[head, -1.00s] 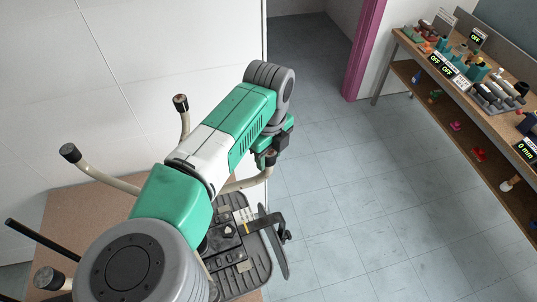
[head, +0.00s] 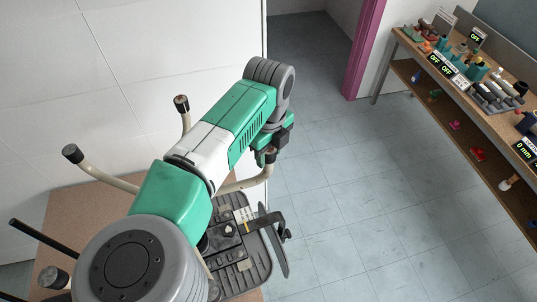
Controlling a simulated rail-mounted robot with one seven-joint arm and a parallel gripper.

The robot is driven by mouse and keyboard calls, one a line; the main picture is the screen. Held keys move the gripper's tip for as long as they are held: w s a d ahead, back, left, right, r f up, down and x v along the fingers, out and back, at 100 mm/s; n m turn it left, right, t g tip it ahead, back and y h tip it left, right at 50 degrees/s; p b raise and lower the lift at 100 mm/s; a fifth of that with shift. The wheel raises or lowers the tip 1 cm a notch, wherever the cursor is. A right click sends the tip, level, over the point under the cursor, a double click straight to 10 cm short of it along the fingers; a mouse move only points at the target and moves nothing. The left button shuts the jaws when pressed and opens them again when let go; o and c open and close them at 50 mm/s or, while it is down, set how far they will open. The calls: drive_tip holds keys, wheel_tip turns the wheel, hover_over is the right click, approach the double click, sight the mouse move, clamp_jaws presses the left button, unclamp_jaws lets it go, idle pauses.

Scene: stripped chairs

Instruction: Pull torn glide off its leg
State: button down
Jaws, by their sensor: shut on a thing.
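An upturned chair with its beige tube legs in the air lies on a brown board (head: 62,215). One leg (head: 247,183) rises at the right and ends in a dark glide (head: 271,156). My gripper (head: 266,157) is at that leg end, shut on the glide, with the arm's wrist directly above. The fingers and much of the glide are small and partly hidden, so the tear cannot be made out.
The chair's dark underside (head: 255,268) carries a mechanism and a lever-like bar. A black rod (head: 40,238) sticks out at the left. A white wall stands behind. Open tiled floor (head: 350,200) lies to the right, then a workbench (head: 455,80) with tools.

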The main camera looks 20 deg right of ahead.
drive_tip(key=c, duration=1.4)
unclamp_jaws()
clamp_jaws()
drive_tip(key=shift+r+p, duration=1.55)
drive_tip(key=shift+r, duration=0.55)
drive_tip(key=shift+c, duration=1.4)
unclamp_jaws()
clamp_jaws()
